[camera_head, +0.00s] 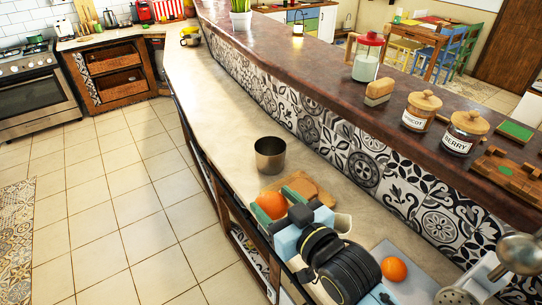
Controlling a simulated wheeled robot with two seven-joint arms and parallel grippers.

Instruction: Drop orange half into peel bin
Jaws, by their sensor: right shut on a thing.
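My right gripper (279,202) comes in from the bottom of the head view, low over the pale counter. It is shut on an orange piece (270,204) that shows between its green fingers. The flat cut side of the piece cannot be made out from here. A round, open metal bin (270,155), which looks like the peel bin, stands upright on the counter just beyond the gripper, apart from it. The bin's inside bottom is hidden. My left gripper is out of view.
A wooden board (322,194) lies beside the gripper, partly hidden. Another orange (395,269) rests on a grey board (413,288) at lower right, near a metal and white appliance (520,254). A tiled wall (330,130) bounds the counter's right.

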